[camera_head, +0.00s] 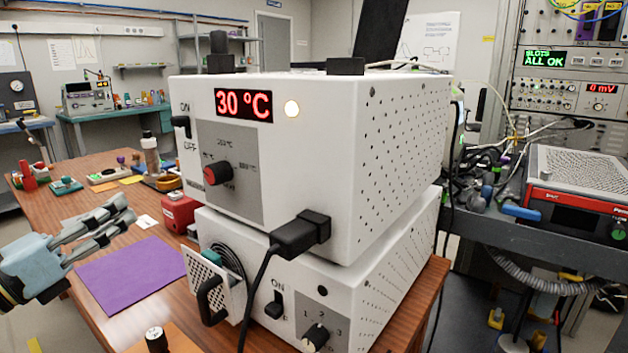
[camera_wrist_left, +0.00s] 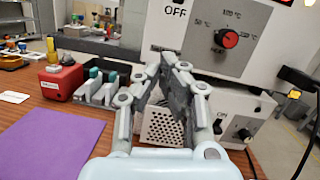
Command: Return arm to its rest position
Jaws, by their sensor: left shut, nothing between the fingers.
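My left gripper (camera_head: 122,213) is at the left of the head view, raised over the wooden table near the purple mat (camera_head: 130,277). It is empty, with its fingers together. In the left wrist view the gripper (camera_wrist_left: 170,65) points toward the front of the white stacked units, and its fingers hide part of them. The upper white unit (camera_head: 330,190) reads 30 °C, with a lit round lamp and a red-marked knob (camera_head: 216,173). The lower unit (camera_head: 385,290) has a fan grille with a black handle (camera_head: 211,300). My right gripper does not show.
A black plug (camera_head: 300,235) with a cable hangs off the upper unit's front. A red box (camera_head: 181,213) stands beside the units. A small black knob-like piece (camera_head: 156,339) is at the front edge. Right of the table stands a rack with a red-fronted instrument (camera_head: 578,205).

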